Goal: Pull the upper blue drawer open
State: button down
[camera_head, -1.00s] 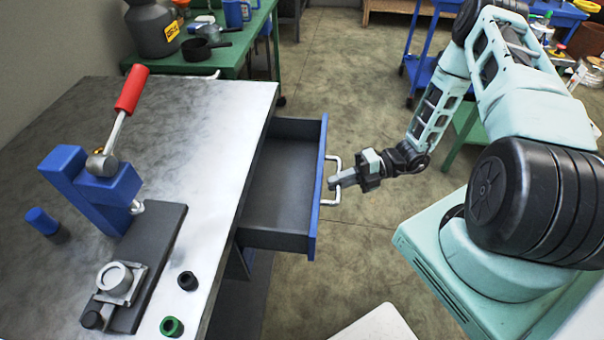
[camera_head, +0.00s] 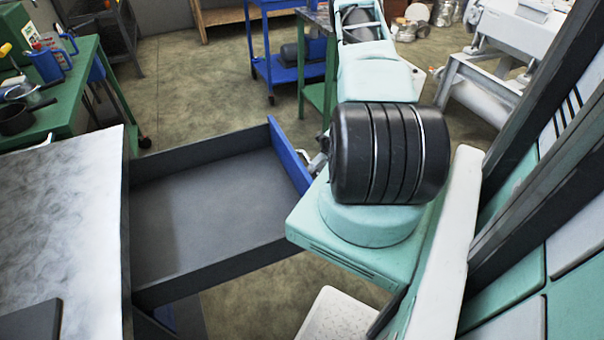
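The upper blue drawer (camera_head: 286,155) stands well out from the metal-topped workbench (camera_head: 60,215). Its front panel is blue, and its dark grey inside (camera_head: 210,210) is empty. Only a small piece of metal shows just right of the front panel, where the handle and my gripper (camera_head: 318,162) meet. My arm's black and mint-green base hides most of that spot. Whether the fingers are closed around the handle cannot be seen.
My mint-green base stands close to the drawer front. A green table (camera_head: 85,90) with a black pan (camera_head: 18,118) is at the upper left. A blue cart (camera_head: 270,65) stands at the back. Open floor (camera_head: 200,85) lies behind the drawer.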

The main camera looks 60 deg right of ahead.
jog(key=shift+d, duration=0.15)
jog(key=c, duration=1.5)
grip_release()
jog(key=shift+o, duration=0.2)
jog(key=b+v, duration=0.3)
jog(key=v, duration=1.4)
jog(key=shift+d, duration=0.2)
jog(key=shift+r, duration=0.1)
